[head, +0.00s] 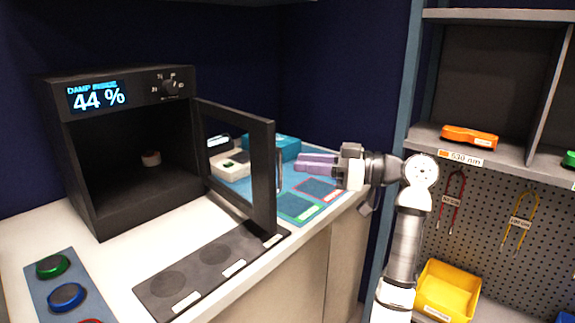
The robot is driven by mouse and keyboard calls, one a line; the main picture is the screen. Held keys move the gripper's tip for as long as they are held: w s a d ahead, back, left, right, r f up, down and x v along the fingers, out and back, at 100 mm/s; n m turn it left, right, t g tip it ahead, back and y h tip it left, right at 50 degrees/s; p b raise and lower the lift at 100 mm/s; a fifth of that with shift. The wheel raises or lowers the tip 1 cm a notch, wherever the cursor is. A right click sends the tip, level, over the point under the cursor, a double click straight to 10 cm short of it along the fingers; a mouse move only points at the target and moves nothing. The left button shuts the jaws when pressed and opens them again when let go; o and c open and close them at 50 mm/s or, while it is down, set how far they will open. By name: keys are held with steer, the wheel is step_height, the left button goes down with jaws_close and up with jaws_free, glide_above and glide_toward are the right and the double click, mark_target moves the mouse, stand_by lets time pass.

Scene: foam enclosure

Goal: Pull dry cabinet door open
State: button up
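The dry cabinet (85,209) is a black box at the left of the counter, with a lit display reading 44 %. Its door (262,180), a black frame with a clear pane, stands swung out wide on the right side, so the front is open. A thin upright handle (279,170) shows at the door's outer face. My gripper (337,168) is to the right of the door and appears apart from it. Its fingers are too small and turned to tell whether they are open or shut.
A dark mat (205,268) with round marks lies in front of the cabinet. A panel with green and blue round pieces (66,296) is at the front left. A blue mat (318,205), a teal box (286,148) and a purple item (317,163) lie behind the door. Shelves (490,167) stand right.

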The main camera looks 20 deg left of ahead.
steer(key=d, duration=0.7)
steer(key=shift+w+d+b, duration=0.3)
steer(key=shift+d+b, duration=0.05)
steer(key=shift+b, duration=0.1)
